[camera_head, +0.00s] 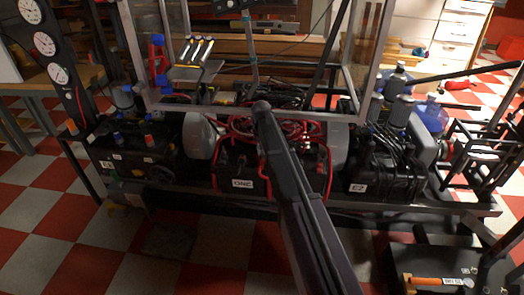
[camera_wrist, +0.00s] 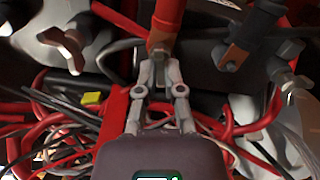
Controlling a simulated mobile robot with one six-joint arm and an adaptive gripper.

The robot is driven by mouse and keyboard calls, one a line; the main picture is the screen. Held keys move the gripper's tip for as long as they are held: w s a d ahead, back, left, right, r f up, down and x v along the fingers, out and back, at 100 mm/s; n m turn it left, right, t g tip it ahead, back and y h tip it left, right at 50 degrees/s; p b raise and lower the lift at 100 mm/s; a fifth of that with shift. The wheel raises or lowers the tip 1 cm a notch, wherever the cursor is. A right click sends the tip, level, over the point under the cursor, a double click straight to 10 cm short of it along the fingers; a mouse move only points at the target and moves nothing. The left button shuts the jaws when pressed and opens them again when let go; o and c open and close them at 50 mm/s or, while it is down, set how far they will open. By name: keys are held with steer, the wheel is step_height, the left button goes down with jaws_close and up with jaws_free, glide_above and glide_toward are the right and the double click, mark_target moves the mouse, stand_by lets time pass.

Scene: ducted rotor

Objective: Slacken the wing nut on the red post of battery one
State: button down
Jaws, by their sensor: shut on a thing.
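Battery one (camera_head: 242,183) is the dark box with a white label and red cables on top, in the middle of the head view. In the wrist view my gripper (camera_wrist: 160,58) has its fingertips close together, shut on the wing nut, which they mostly hide. A red sleeve (camera_wrist: 168,14) with a copper-coloured end comes down to the fingertips from the top. The red post itself cannot be told apart there. In the head view my arm crosses in front of the battery, and my gripper cannot be made out.
Other wing nuts show at the left (camera_wrist: 68,45) and right (camera_wrist: 287,75) of the wrist view. A copper lug on a dark cable (camera_wrist: 234,55) is right of my fingers. Red and grey cables crowd below. A metal frame (camera_head: 136,45) rises around the battery area.

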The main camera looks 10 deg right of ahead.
steer(key=shift+s, duration=0.15)
steer(key=c, duration=0.8)
jaws_free()
steer(key=shift+o, duration=0.2)
steer(key=shift+w, duration=0.2)
